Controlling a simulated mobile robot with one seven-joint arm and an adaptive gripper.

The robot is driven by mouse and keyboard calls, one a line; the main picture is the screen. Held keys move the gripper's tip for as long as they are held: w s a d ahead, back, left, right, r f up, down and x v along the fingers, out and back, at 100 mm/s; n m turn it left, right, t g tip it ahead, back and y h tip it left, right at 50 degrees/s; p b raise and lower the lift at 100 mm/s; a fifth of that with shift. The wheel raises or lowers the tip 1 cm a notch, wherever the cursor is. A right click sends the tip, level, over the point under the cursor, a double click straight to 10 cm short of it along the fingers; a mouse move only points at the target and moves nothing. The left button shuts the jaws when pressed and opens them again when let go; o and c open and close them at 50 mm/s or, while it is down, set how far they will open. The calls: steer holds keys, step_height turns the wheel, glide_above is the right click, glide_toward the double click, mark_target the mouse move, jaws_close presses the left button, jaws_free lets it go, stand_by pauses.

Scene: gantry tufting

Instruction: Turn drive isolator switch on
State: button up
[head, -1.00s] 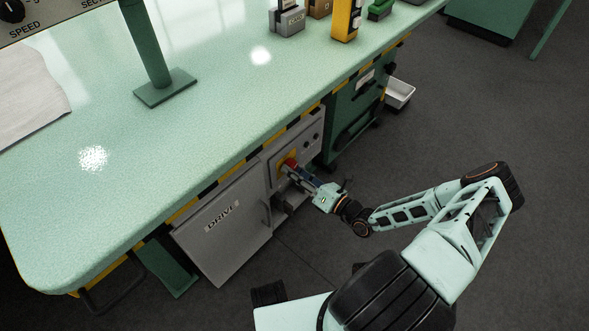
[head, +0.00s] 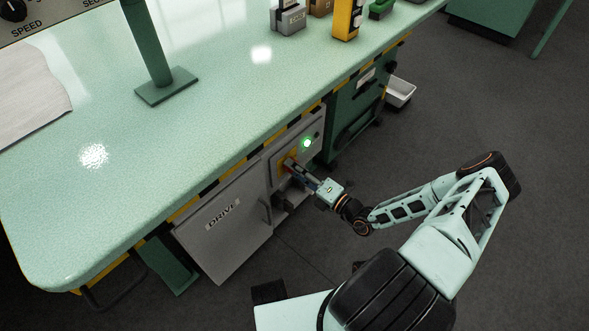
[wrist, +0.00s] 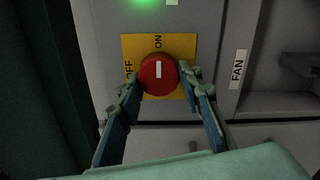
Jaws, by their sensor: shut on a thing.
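The drive isolator switch is a round red knob (wrist: 158,74) on a yellow plate (wrist: 188,45) in the wrist view. OFF is printed at the plate's left and ON at its top. The knob's white mark stands vertical, in line with ON. My gripper (wrist: 160,82) is shut on the knob, one finger on each side. In the head view my gripper (head: 293,167) reaches the yellow plate (head: 281,158) on the grey panel and mostly hides the knob. A green lamp (head: 307,143) above the switch is lit; its glow (wrist: 146,3) tops the wrist view.
The grey DRIVE cabinet door (head: 215,240) is left of the switch, below the pale green tabletop (head: 210,110) with its striped edge. A FAN label (wrist: 238,69) is right of the knob. Dark floor (head: 500,110) is free at right.

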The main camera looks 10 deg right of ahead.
stand_by(0.4)
steer(key=o, duration=1.2)
steer(key=shift+c, duration=0.2)
steer(key=shift+s+d, duration=0.1)
steer(key=v, duration=0.7)
steer(key=shift+s, duration=0.15)
